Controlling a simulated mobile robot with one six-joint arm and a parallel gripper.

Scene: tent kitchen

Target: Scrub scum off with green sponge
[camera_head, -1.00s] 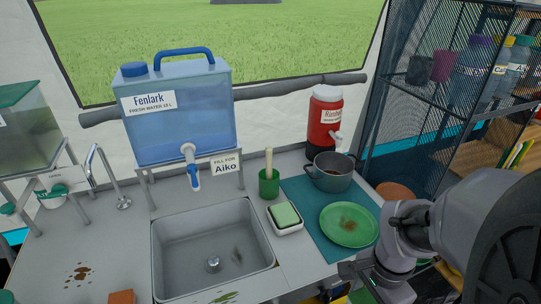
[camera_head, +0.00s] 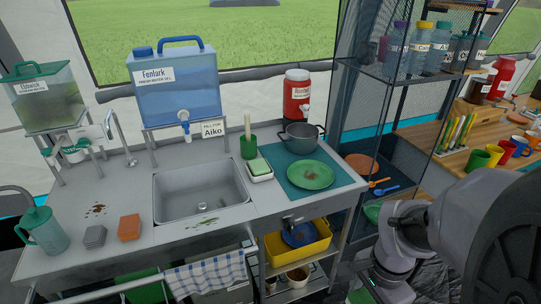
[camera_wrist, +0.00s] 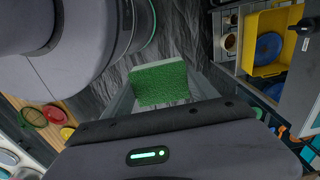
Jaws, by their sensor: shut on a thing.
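My gripper (camera_wrist: 161,98) is shut on a green sponge (camera_wrist: 160,80), seen between its fingers in the wrist view above dark floor. In the head view my arm is at the lower right, away from the counter; the sponge cannot be made out there. A green smear (camera_head: 203,222) lies on the counter just in front of the sink (camera_head: 200,192). Brown spots (camera_head: 96,209) lie on the counter left of the sink. A green plate (camera_head: 311,175) with a brown stain lies on a teal mat (camera_head: 345,178). A pale green block (camera_head: 259,166) sits in a white dish (camera_head: 261,177).
A grey block (camera_head: 94,236), an orange block (camera_head: 129,227) and a green pitcher (camera_head: 42,231) stand at the counter's left. A pot (camera_head: 301,136) is behind the plate. A yellow bin (camera_head: 298,245) sits below. A mesh shelf (camera_head: 350,110) stands right of the counter.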

